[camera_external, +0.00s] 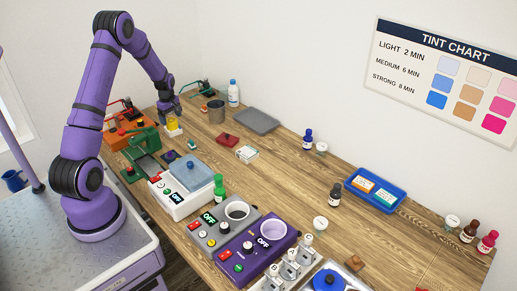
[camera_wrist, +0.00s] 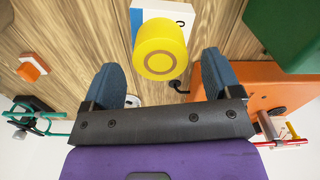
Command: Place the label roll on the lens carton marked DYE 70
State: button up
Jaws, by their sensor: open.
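A yellow roll (camera_wrist: 160,48) with a brown ring on its end looks like the label roll. It sits on a white box (camera_wrist: 178,14) with a blue edge and dark lettering, only partly in view. In the external view the roll (camera_external: 173,124) stands on the white box (camera_external: 174,133) at the back left of the table. My gripper (camera_external: 170,112) is open just above the roll, its two blue fingers on either side of it in the wrist view, with gaps.
A blue tray (camera_external: 401,198) holds the orange carton and a teal one. An orange machine (camera_external: 118,134) and a green device (camera_external: 143,139) crowd the gripper's left.

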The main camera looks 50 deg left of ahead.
aim_at(172, 120)
notch_tip(172, 120, up, 9)
jog(key=shift+r, duration=0.15)
jog(key=s+d+r+m+t, duration=0.1)
jog(key=s+d+r+m, duration=0.35)
jog(key=d+r, duration=0.55)
jog(key=s+d+r+m+t, duration=0.1)
jog(key=s+d+r+m, duration=0.35)
jog(key=d+r, duration=0.6)
jog(key=s+d+r+m+t, duration=0.1)
jog(key=s+d+m, duration=0.4)
jog(key=s, duration=0.5)
jog(key=s+d+r+m+t, duration=0.2)
jog(key=s+d+m, duration=0.3)
jog(key=s+d, duration=0.3)
jog(key=s+r, duration=0.1)
jog(key=s, duration=0.2)
jog(key=shift+d+r+m, duration=0.25)
jog(key=shift+m, duration=0.15)
